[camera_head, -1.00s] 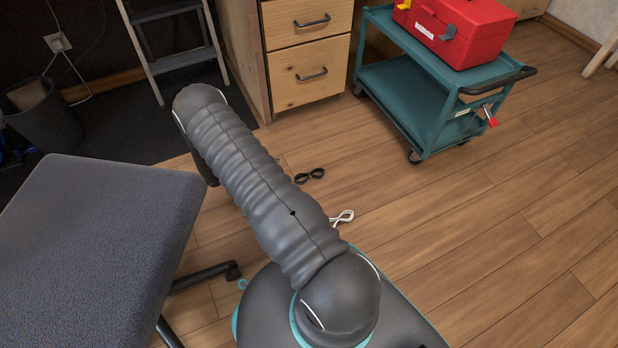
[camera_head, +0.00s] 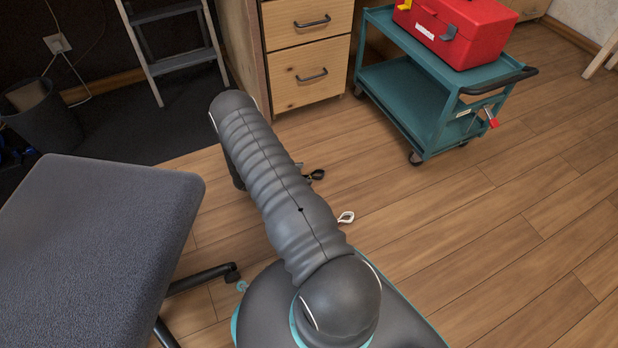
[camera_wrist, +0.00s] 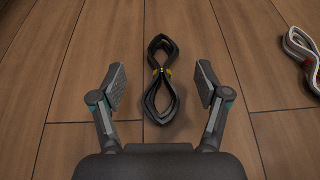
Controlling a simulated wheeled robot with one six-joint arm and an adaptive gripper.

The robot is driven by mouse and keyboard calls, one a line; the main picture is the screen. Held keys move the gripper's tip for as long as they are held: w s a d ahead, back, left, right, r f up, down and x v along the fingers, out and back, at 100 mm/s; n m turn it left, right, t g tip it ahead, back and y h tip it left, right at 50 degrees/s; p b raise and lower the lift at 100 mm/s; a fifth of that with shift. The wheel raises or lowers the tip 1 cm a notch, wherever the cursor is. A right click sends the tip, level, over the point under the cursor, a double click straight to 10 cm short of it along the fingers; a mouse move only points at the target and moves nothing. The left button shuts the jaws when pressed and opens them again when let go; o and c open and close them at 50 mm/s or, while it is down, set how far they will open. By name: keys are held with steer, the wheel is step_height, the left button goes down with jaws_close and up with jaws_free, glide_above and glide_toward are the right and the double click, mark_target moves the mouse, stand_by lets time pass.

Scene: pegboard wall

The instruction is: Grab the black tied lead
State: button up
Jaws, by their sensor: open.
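The black tied lead (camera_wrist: 153,98) lies on the wooden floor in the wrist view, a flat figure-eight bundle with a yellow tie at its middle. My gripper (camera_wrist: 160,84) is open, with one finger to the left of the lead and one to the right, both apart from it. The lead lies lengthwise between the fingers, and its near end reaches toward the palm. In the head view only part of the black lead (camera_head: 318,174) shows beside my arm, which hides the rest.
A white tied lead (camera_wrist: 304,52) lies to the right on the floor; it also shows in the head view (camera_head: 346,217). A grey padded seat (camera_head: 90,250) stands at left. A teal cart (camera_head: 440,110) with a red toolbox stands at back right. Floor at right is clear.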

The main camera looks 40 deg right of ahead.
mark_target(313, 174)
steer(key=x, duration=0.4)
steer(key=shift+s+d+f, duration=0.1)
steer(key=shift+f, duration=0.1)
steer(key=c, duration=1.3)
steer(key=shift+o, duration=0.2)
steer(key=shift+r, duration=0.15)
